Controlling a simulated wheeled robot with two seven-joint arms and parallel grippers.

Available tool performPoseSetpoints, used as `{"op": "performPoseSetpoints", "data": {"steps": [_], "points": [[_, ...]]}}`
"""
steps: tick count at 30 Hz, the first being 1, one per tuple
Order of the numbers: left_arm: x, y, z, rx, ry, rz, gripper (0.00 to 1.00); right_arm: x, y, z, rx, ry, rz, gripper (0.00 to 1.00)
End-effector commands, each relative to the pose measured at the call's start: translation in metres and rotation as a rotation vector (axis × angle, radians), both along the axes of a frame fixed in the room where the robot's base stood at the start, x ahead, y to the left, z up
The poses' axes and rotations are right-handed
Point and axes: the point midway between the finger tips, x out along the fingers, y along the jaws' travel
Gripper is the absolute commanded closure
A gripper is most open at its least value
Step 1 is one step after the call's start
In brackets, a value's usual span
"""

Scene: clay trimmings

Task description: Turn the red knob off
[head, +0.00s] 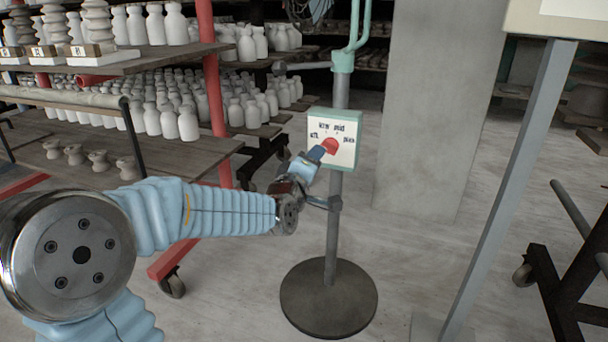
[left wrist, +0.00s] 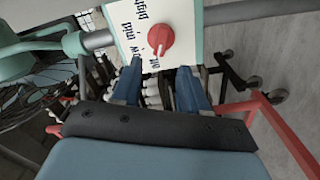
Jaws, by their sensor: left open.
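The red knob (head: 330,146) sits on a white control panel (head: 348,128) with a teal edge, mounted on an upright pole. The panel has printed labels around the knob, partly covered by my gripper in the head view. My left gripper (head: 317,153) is at the panel, in front of the knob's lower left side. In the left wrist view the red knob (left wrist: 160,43) shows whole, just beyond the gap between the two blue fingertips (left wrist: 161,74). The fingers are apart with nothing between them. I cannot tell which label the knob points to. My right gripper is not in view.
The pole stands on a round dark base (head: 328,298). Shelves with white bottles (head: 165,115) and a red post (head: 212,90) stand at the left. A concrete pillar (head: 430,110) is behind right, and a grey metal post (head: 510,190) is nearer at right.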

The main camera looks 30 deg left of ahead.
Motion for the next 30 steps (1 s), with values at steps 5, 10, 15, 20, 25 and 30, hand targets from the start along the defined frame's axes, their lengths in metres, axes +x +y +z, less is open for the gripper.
{"op": "performPoseSetpoints", "data": {"steps": [5,10,15,20,25,30], "points": [[-0.040,-0.010,0.001,0.001,-0.002,0.000,0.56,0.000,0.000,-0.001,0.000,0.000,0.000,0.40],[-0.060,-0.015,0.000,-0.001,0.000,0.000,0.56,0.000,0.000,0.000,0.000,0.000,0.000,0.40],[-0.066,-0.016,0.000,-0.003,0.001,-0.001,0.56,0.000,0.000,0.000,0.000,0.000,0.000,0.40],[-0.066,-0.016,-0.001,-0.002,0.001,-0.001,0.56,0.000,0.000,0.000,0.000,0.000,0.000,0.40],[-0.066,-0.016,-0.001,-0.002,0.001,-0.001,0.56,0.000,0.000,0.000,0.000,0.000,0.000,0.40],[-0.064,-0.016,-0.005,-0.003,0.011,-0.004,0.56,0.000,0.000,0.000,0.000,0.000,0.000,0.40]]}}
